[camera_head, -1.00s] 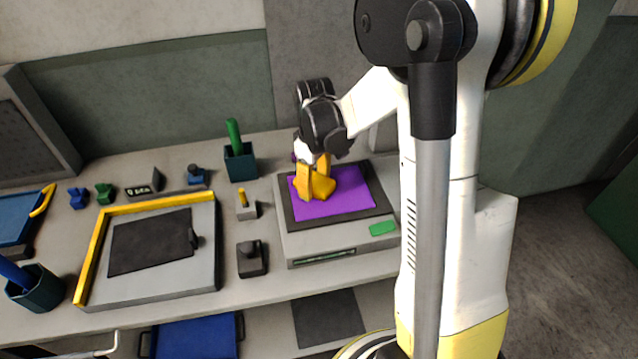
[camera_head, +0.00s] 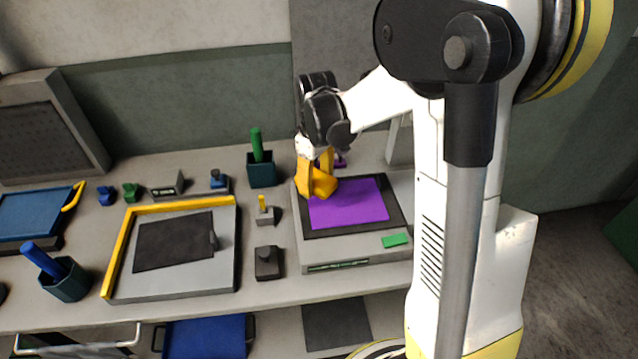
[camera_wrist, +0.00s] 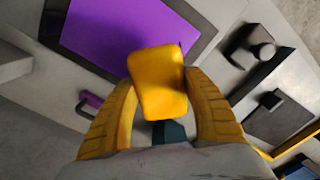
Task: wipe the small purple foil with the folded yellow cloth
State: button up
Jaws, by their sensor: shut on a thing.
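The small purple foil (camera_head: 349,204) lies flat on the dark pad of a grey box-like device. It also shows in the wrist view (camera_wrist: 125,35). My gripper (camera_head: 316,178) is at the foil's left edge, pointing down. Its yellow fingers (camera_wrist: 165,105) are shut on the folded yellow cloth (camera_wrist: 158,82), which shows as a rounded pad between the fingertips. In the wrist view the cloth overlaps the foil's edge. Whether it touches the foil is unclear.
The grey device (camera_head: 340,254) has a green patch in front. A dark block (camera_head: 268,263) and a small holder with a yellow peg (camera_head: 265,212) stand left of it. A teal cup (camera_head: 262,170) is behind. A yellow-edged tray (camera_head: 228,268) lies further left.

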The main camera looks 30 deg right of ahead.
jog(key=shift+r+p, duration=0.7)
jog(key=shift+r, duration=0.55)
